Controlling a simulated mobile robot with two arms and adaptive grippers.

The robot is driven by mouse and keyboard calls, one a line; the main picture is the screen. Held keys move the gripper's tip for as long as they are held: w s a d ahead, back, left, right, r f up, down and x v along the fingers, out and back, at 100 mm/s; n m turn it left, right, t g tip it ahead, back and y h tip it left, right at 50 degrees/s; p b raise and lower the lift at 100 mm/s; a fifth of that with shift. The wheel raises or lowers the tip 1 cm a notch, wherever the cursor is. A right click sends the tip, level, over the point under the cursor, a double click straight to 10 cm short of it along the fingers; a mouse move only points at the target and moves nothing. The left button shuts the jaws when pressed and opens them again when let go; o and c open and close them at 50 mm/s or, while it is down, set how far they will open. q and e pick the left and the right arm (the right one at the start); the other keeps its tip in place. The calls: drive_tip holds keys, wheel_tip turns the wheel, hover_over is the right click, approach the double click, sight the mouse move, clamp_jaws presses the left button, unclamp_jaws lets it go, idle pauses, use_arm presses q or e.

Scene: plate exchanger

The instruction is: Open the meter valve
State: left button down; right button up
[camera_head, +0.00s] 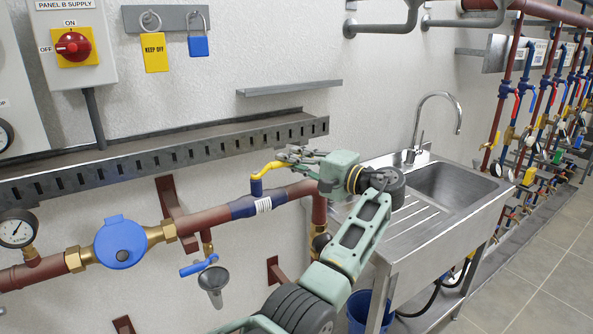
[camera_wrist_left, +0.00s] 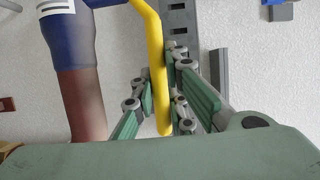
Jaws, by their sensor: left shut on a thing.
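The meter valve has a blue body (camera_head: 243,207) on a red-brown pipe, with a yellow lever handle (camera_head: 268,170) on top. The handle stands up from the valve body and bends to the right towards my left gripper (camera_head: 297,156). In the left wrist view, the yellow handle (camera_wrist_left: 157,75) lies between the green finger pads of my left gripper (camera_wrist_left: 166,88), which is shut on it. The blue valve body (camera_wrist_left: 70,28) shows at upper left there. The round blue meter (camera_head: 120,242) sits further left on the same pipe. My right gripper is not in view.
A slotted metal cable tray (camera_head: 150,157) runs along the wall above the pipe. A small blue-handled tap (camera_head: 199,265) with a funnel hangs below it. A steel sink (camera_head: 450,188) stands right of my arm. A pressure gauge (camera_head: 16,231) is at far left.

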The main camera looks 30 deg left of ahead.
use_arm(q)
drive_tip(key=shift+a+n+g, duration=0.25)
drive_tip(key=shift+n+g, duration=0.05)
drive_tip(key=shift+g, duration=0.1)
drive_tip(key=shift+w+b, duration=0.1)
drive_tip(key=shift+b, duration=0.2)
drive_tip(key=c, duration=1.7)
unclamp_jaws()
drive_tip(key=shift+a, duration=0.25)
drive_tip(key=shift+c, duration=0.2)
drive_tip(key=shift+d, duration=0.25)
drive_tip(key=d, duration=1.1)
drive_tip(key=shift+s+d, duration=0.3)
drive_tip(key=shift+d, duration=0.1)
